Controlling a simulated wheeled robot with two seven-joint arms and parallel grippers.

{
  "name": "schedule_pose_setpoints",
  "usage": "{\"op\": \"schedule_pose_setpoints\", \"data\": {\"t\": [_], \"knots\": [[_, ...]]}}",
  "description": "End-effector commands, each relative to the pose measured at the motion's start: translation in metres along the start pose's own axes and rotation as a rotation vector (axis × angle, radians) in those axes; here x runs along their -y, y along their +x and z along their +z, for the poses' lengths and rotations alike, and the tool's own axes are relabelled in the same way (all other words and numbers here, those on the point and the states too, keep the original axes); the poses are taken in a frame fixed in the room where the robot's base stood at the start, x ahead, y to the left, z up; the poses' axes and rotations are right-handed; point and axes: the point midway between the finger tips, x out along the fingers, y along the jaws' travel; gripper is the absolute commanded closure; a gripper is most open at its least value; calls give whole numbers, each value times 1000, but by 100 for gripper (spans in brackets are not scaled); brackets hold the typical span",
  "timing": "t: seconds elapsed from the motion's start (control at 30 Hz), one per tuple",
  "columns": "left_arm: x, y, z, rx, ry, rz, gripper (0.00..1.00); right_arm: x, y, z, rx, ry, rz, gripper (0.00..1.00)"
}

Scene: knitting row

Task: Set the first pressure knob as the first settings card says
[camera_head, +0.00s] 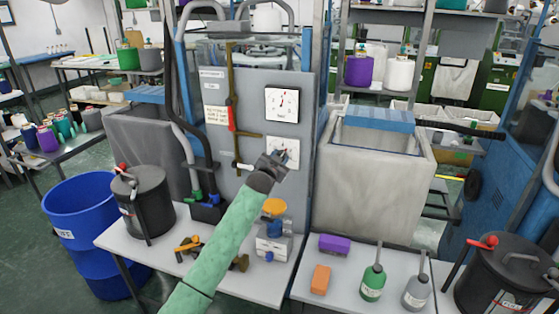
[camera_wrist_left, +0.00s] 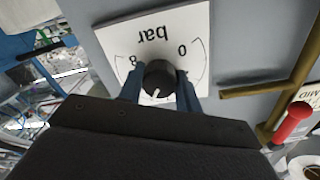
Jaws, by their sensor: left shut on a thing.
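My left gripper (camera_head: 273,164) is at the lower white dial plate (camera_head: 292,146) on the grey panel. In the left wrist view my gripper (camera_wrist_left: 159,82) has one finger on each side of a round black knob (camera_wrist_left: 158,76) and is shut on it. The dial plate (camera_wrist_left: 125,35) appears upside down there, with "bar", 0 and 8 readable. A white mark on the knob points down in that picture. A cream card (camera_head: 216,115) with small text, too small to read, is on the panel left of the dials. My right gripper is out of view.
Tools and bottles stand on the tables below.

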Motion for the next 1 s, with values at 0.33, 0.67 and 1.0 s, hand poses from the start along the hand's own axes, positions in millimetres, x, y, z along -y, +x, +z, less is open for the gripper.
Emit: {"op": "schedule_pose_setpoints", "data": {"t": [0.33, 0.67, 1.0], "knots": [[0, 0, 1, 9, 330, -1, 89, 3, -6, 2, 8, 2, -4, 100], [0, 0, 0, 19, 633, -2, 89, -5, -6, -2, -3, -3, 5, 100], [-1, 0, 0, 25, 861, -2, 89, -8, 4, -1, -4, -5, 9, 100]]}}
